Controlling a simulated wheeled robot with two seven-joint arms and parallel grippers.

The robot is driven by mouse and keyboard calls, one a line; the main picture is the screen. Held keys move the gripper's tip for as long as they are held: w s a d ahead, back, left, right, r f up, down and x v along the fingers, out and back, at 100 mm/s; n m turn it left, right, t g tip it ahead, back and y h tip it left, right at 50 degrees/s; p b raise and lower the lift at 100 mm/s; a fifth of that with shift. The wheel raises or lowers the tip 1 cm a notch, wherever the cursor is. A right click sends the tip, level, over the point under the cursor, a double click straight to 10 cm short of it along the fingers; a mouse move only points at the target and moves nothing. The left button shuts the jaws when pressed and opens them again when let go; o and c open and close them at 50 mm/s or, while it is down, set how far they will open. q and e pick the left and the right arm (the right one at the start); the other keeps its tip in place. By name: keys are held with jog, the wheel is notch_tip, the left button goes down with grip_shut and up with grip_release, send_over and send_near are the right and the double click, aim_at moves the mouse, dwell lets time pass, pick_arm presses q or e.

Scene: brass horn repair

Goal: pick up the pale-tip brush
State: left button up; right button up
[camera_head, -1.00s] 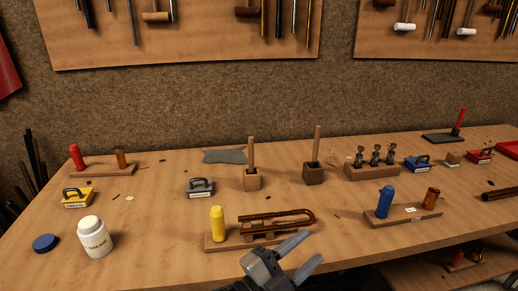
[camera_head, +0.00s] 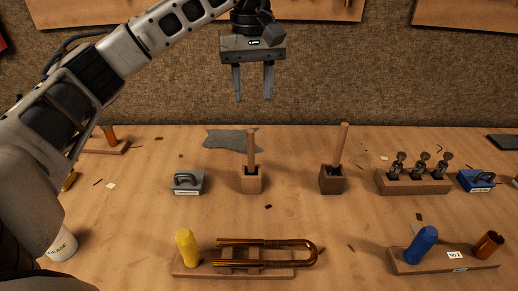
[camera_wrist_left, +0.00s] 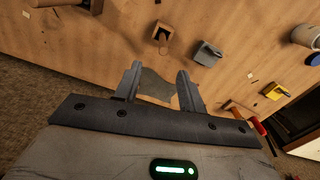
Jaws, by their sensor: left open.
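Two brushes stand upright with only their wooden handles showing: one handle (camera_head: 251,148) in a lighter wooden block (camera_head: 252,182), the other (camera_head: 341,145) in a darker block (camera_head: 332,181). Their tips are hidden in the blocks, so I cannot tell which is pale. My left gripper (camera_head: 253,98) is open and empty, fingers pointing down, high at the back above the lighter block's brush in the picture. In the left wrist view, the open fingers (camera_wrist_left: 158,68) have the grey cloth between them, with the lighter block (camera_wrist_left: 162,36) beyond. My right gripper is out of view.
A grey cloth (camera_head: 230,140) lies at the back. A grey-handled box (camera_head: 188,182) stands left of the brushes, a valve rack (camera_head: 412,182) right. In front are a yellow cylinder (camera_head: 187,248), a brass slide (camera_head: 265,243) and a blue cylinder (camera_head: 421,246). Bare tabletop separates the rows.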

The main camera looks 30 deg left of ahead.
aim_at(252, 131)
pick_arm(q)
notch_tip(252, 131, down, 10)
jog(key=shift+s+a+b, duration=0.1)
jog(key=shift+s+b, duration=0.05)
jog(key=shift+b, duration=0.65)
jog(key=shift+a+f+p, duration=0.15)
jog(key=shift+f+p, duration=0.2)
jog(key=shift+f, duration=2.4)
grip_shut()
